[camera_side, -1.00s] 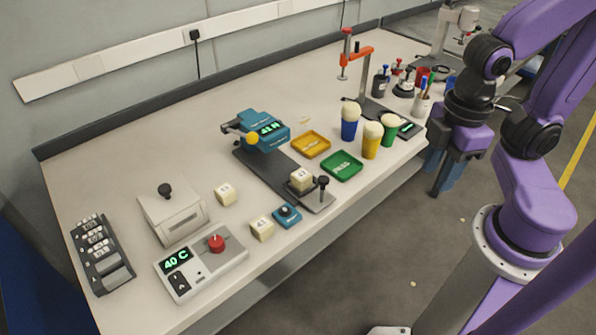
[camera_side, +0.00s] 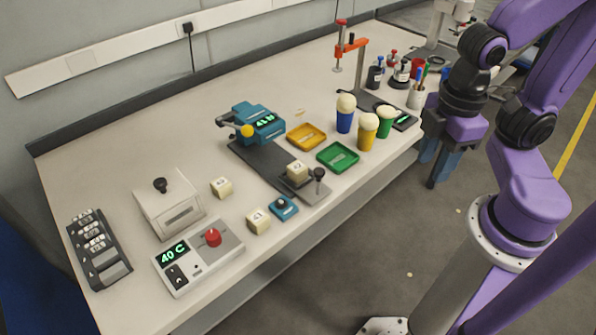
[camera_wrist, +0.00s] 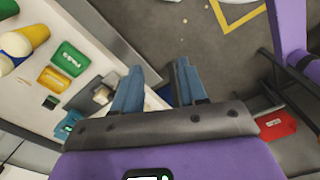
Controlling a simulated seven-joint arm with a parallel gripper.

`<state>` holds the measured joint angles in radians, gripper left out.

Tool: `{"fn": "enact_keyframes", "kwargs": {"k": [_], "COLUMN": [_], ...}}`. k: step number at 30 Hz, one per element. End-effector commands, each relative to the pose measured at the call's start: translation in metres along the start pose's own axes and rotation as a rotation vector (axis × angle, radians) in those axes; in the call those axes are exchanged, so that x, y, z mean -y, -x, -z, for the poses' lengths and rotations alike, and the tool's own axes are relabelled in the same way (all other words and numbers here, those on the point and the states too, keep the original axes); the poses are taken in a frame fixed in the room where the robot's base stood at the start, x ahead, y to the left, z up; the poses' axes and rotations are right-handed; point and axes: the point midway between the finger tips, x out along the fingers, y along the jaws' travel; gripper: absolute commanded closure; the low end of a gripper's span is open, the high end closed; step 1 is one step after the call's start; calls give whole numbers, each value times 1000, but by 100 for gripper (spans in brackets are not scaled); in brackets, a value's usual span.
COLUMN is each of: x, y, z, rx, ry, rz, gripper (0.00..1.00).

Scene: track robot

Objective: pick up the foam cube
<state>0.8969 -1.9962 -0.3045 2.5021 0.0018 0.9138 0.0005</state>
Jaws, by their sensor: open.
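Three cream foam cubes with small dark markings show in the side view. One cube (camera_side: 297,170) sits on the end plate of a dark track, beside a black knob. Another cube (camera_side: 221,187) lies on the bench right of the white lidded box, and a third (camera_side: 258,222) lies nearer the front edge. Which one the task means, I cannot tell. My gripper (camera_side: 438,178) hangs beyond the bench's right front edge, well away from the cubes. In the wrist view my gripper (camera_wrist: 160,68) has its blue fingers apart with nothing between them.
The track carries a teal device (camera_side: 258,122). Green (camera_side: 338,157) and yellow (camera_side: 306,136) trays and several foam-topped cups (camera_side: 345,113) stand to its right. A control box with a red knob (camera_side: 197,258) is at front left. An orange-armed stand (camera_side: 350,50) rises behind. Bare bench lies at back left.

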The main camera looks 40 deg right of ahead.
Motion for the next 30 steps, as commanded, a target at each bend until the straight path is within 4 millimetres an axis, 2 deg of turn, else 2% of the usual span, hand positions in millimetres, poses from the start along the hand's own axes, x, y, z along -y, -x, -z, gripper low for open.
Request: {"fn": "enact_keyframes", "kwargs": {"k": [1,2,3,14,20,30], "x": [0,0,0,-2,-9,-35], "y": [0,0,0,-2,-12,-32], "z": [0,0,0,2,16,61], "rx": [0,0,0,20,123,301], "ry": [0,0,0,-46,-308,-902], "rz": [0,0,0,18,128,419], "gripper": [41,31,28,28,28,28]}}
